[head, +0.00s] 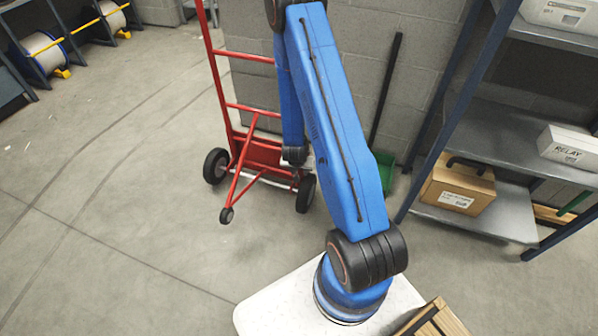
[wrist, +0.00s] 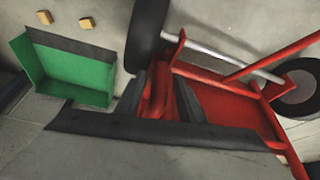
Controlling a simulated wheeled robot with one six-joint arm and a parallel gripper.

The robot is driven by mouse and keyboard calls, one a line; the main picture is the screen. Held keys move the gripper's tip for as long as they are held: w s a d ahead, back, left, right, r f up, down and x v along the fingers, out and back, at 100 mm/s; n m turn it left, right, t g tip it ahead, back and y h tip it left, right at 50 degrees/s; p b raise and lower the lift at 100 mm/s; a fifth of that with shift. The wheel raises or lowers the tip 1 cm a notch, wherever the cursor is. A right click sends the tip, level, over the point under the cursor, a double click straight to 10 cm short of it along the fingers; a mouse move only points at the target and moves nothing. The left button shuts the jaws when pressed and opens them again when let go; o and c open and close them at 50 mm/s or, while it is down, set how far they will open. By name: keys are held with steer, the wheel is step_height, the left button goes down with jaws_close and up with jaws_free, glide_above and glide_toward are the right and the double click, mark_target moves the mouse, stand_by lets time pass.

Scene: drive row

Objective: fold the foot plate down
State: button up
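A red hand truck (head: 222,95) stands by the block wall, with black wheels at its base. Its red foot plate (head: 262,151) shows as a panel low between the wheels, and appears folded up against the frame. My blue arm hides part of it. My gripper (head: 294,160) is low at the right side of the plate, near the right wheel. In the wrist view my two dark fingers (wrist: 160,88) stand apart, with a red part of the truck seen between them. The red plate (wrist: 238,115) spreads to their right. Contact cannot be told.
A green dustpan (wrist: 75,75) lies right of the truck, its dark handle (head: 386,88) leaning on the wall. A metal shelf (head: 500,135) with boxes stands at the right. Cable reels (head: 45,52) stand at the far left. The floor left and in front is clear.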

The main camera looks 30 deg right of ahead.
jaws_close()
steer(key=shift+w+d+r+g+y, duration=0.25)
steer(key=shift+w+d, duration=0.25)
steer(key=shift+d, duration=0.1)
steer(key=shift+w+d+r+g+y, duration=0.25)
steer(key=shift+w+d, duration=0.2)
steer(key=shift+d, duration=0.15)
